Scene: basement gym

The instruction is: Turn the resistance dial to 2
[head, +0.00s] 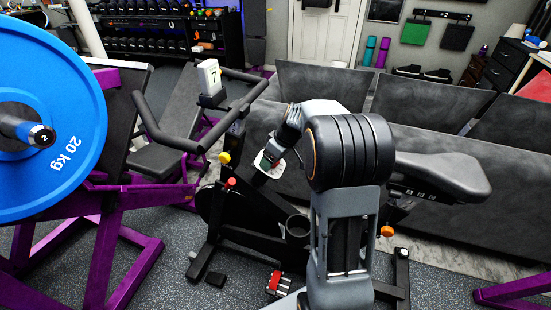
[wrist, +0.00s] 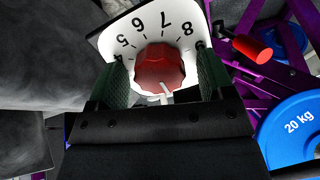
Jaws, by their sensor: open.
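The resistance dial is a red faceted knob (wrist: 158,66) on a white plate (wrist: 125,28) in the wrist view. The numbers 4 to 8 show around the knob's far side. A white pointer on the knob points down toward my gripper's body, and the number it marks is hidden. My gripper (wrist: 161,72) is open, with one green-padded finger on each side of the knob. I cannot tell whether either finger touches it. In the head view, the white plate (head: 264,168) shows on the exercise bike, with my gripper (head: 272,158) at it.
A red-tipped lever (wrist: 252,47) is close to the right finger in the wrist view. A blue 20 kg plate (head: 45,115) on a purple rack is at left. The bike saddle (head: 440,175) is at right.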

